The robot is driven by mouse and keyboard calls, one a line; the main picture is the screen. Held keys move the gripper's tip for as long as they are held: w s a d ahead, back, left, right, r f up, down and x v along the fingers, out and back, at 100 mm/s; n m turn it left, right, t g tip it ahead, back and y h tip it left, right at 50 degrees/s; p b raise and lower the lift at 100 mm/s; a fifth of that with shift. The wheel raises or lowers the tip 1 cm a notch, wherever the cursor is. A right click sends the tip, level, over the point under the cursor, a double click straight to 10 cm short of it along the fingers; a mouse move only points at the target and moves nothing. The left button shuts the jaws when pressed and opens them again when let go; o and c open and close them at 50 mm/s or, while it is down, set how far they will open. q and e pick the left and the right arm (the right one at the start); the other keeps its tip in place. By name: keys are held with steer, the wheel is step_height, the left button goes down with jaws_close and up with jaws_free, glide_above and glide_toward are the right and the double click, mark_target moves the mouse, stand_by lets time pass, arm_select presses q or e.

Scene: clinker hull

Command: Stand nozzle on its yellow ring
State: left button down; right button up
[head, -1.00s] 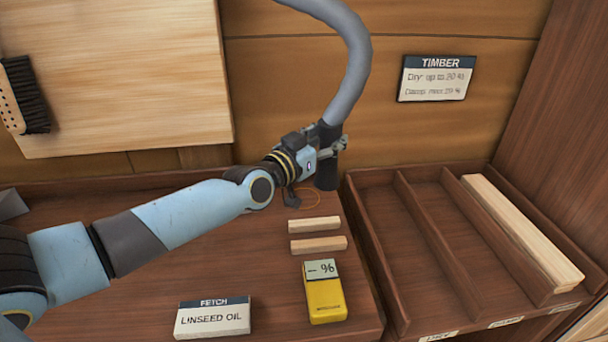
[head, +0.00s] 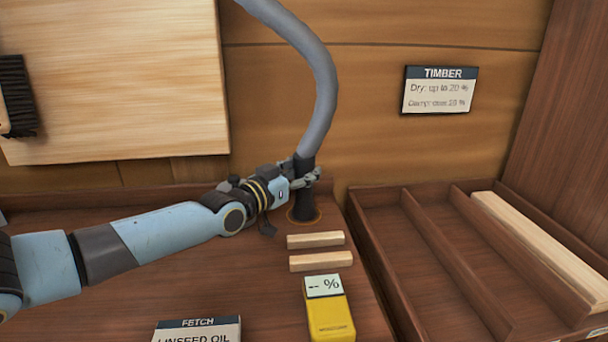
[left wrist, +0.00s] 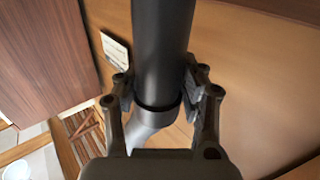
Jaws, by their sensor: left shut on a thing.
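The nozzle (head: 304,206) is a black cylinder on the end of a thick grey hose (head: 322,95). It is upright in the head view, with its lower end inside the outline of the thin yellow-orange ring (head: 319,218) on the bench. I cannot tell whether its bottom touches the surface. My left gripper (head: 305,180) is shut on the nozzle at its upper part. In the left wrist view the black nozzle (left wrist: 162,45) runs between both fingers (left wrist: 160,95). My right gripper is not in view.
Two small wood strips (head: 315,240) lie in front of the ring, with a yellow meter (head: 328,318) nearer. A divided wooden tray (head: 365,232) stands to the right, holding a long pale timber piece (head: 535,240). A "FETCH LINSEED OIL" card (head: 198,332) stands at front left.

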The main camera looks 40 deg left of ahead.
arm_select(q)
steer(key=c, duration=0.8)
jaws_free()
steer(key=shift+f, duration=0.15)
steer(key=shift+o, duration=0.4)
steer(key=shift+s+r+p, duration=0.25)
steer(key=shift+s+p, duration=0.1)
steer(key=s+p, duration=0.3)
steer(key=s, duration=0.8)
steer(key=shift+s+d, duration=0.15)
steer(key=shift+d, duration=0.15)
